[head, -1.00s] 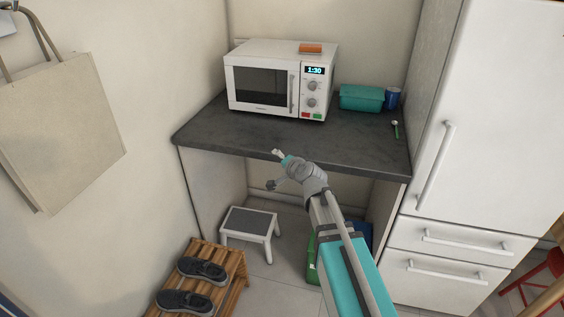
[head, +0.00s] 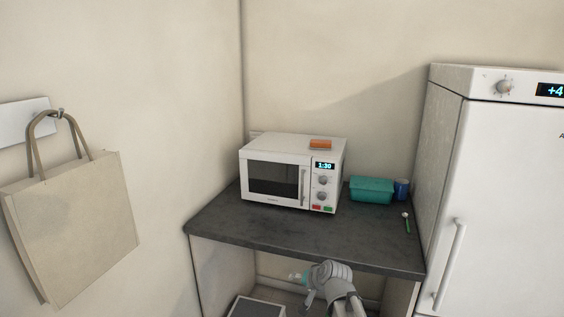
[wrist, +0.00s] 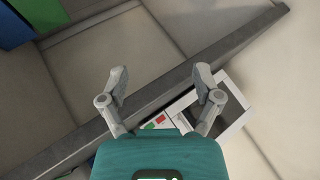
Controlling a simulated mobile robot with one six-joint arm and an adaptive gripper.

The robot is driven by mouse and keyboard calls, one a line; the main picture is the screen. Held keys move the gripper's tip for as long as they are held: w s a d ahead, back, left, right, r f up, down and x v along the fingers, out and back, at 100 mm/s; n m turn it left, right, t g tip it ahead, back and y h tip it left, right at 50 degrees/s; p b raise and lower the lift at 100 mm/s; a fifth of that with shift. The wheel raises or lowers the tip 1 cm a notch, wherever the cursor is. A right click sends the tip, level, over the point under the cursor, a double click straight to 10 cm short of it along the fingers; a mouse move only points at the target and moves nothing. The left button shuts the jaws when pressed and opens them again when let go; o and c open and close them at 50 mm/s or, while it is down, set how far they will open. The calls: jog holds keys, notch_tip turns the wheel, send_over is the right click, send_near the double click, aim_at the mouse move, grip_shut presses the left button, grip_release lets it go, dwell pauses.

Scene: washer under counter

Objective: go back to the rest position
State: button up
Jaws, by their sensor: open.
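My gripper (wrist: 161,88) is open and empty in the wrist view, its two grey fingers spread apart. In the head view my gripper (head: 303,284) is low in the picture, in front of the counter's front edge. The dark counter (head: 235,226) holds a white microwave (head: 272,179) with its door closed and its display reading 1:30. The microwave's lower corner with the red and green buttons also shows between the fingers in the wrist view (wrist: 183,106).
On the counter stand a teal container (head: 371,190), a blue can (head: 401,188) and a green-handled utensil (head: 407,224). An orange item (head: 320,143) lies on the microwave. A white fridge (head: 500,190) stands at right. A bag (head: 75,225) hangs at left. A step stool (head: 257,307) sits under the counter.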

jog(key=s+d+n+g+h+p, duration=0.1)
jog(key=s+d+g+h+p, duration=0.1)
jog(key=s+d, duration=0.3)
jog(key=s+d+n+g+h+p, duration=0.2)
jog(key=s+d+g, duration=0.3)
jog(key=s, duration=0.6)
jog(key=shift+d+h+p, duration=0.4)
jog(key=shift+d+h, duration=0.05)
jog(key=shift+h, duration=0.05)
